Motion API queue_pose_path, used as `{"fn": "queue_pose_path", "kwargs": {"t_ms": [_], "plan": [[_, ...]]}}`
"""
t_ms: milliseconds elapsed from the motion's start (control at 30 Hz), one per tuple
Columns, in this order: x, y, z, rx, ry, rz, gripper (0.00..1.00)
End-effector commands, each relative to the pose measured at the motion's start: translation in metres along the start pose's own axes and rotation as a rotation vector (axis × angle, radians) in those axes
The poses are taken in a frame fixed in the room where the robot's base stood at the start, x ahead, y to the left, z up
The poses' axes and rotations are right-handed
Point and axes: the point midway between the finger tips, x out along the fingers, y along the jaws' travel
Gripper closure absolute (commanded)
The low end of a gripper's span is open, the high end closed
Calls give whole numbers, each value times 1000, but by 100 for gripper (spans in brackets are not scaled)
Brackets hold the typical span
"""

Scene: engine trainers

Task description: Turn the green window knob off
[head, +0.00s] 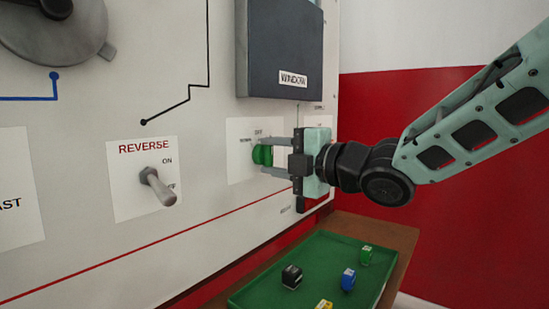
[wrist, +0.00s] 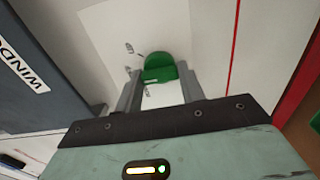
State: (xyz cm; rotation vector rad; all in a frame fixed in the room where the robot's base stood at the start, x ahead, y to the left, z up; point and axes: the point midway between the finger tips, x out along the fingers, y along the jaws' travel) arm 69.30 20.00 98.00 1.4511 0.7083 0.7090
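The green window knob (head: 262,155) sits on a white label plate on the upright panel, below the dark window box. The plate has small print, with "OFF" above the knob in the head view. My gripper (head: 274,157) faces the panel, its two fingers spread one above and one below the knob. In the wrist view, the knob (wrist: 160,68) lies between the fingertips of my gripper (wrist: 160,80), with little room on either side. The fingers look open around it; contact is hard to make out. The fingers hide part of the label.
The dark box marked WINDOW (head: 280,50) juts out just above the knob. A REVERSE toggle switch (head: 158,187) sticks out to the left. A green tray (head: 325,260) with several small coloured blocks stands below right. A red and white wall is behind my arm.

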Motion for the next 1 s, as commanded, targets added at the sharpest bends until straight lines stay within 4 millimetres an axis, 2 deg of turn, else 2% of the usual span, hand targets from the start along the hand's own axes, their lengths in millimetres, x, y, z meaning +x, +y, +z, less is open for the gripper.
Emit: {"fn": "queue_pose_path", "kwargs": {"t_ms": [33, 67, 100, 467, 667, 1000], "plan": [[0, -2, 0, 1, 0, -3, 50], [0, -2, 0, 1, 0, -3, 42], [0, -1, 0, 1, 0, -3, 39], [-6, 0, 1, 1, -1, -1, 39], [-40, 2, 1, 0, -4, 0, 39], [-120, 2, 0, 1, -4, 0, 39]]}}
